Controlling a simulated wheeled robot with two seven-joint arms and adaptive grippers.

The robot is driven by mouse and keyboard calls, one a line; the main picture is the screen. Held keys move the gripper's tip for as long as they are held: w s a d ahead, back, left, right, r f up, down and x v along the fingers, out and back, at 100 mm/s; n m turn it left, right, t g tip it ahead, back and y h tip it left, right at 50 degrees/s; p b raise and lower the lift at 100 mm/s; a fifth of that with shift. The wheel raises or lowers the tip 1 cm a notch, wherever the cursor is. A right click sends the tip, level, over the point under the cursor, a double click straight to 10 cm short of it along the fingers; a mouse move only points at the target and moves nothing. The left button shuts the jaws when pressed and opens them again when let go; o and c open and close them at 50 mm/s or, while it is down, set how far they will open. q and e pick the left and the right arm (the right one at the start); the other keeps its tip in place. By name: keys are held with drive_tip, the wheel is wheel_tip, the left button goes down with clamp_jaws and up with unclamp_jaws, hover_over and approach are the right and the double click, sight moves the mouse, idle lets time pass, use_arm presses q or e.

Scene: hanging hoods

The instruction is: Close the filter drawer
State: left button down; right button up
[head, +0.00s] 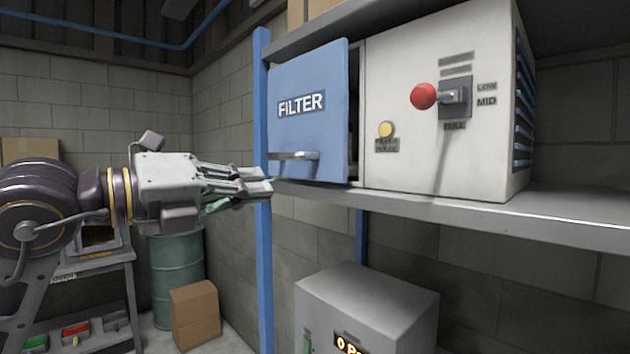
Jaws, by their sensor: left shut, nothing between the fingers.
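The blue filter drawer (330,125), labelled FILTER, is at the left end of a white hood unit (410,150) on a shelf. The drawer front stands a little out from the unit, with a dark gap along its right edge. A grey bar handle (295,156) is low on its front. My left gripper (268,180) is shut and empty. It points right, with its fingertips by the drawer's lower left corner, just below and left of the handle. I cannot tell whether it touches the drawer. My right gripper is not in view.
The unit has a red-knobbed lever (424,96) and a yellow button (386,130). The shelf edge (480,215) and a blue post (263,260) are close to my left gripper. A grey box (370,300) stands below. A green barrel (175,270) and a carton (195,314) are at lower left.

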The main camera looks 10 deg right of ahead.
use_arm(q)
drive_tip(key=n, duration=0.8)
drive_tip(key=shift+w+a+t, duration=0.15)
drive_tip(key=shift+w+t, duration=0.15)
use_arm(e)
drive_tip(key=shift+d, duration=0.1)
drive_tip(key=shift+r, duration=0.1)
use_arm(q)
drive_tip(key=p, duration=0.4)
approach(329, 179)
drive_tip(key=x, duration=0.4)
drive_tip(key=shift+w+d+r, duration=0.25)
drive_tip(key=shift+w+d, duration=0.4)
drive_tip(key=shift+d, duration=0.15)
drive_tip(key=shift+w+d+f+p, duration=0.1)
drive_tip(key=shift+w+d+p, duration=0.25)
drive_tip(key=shift+d, duration=0.1)
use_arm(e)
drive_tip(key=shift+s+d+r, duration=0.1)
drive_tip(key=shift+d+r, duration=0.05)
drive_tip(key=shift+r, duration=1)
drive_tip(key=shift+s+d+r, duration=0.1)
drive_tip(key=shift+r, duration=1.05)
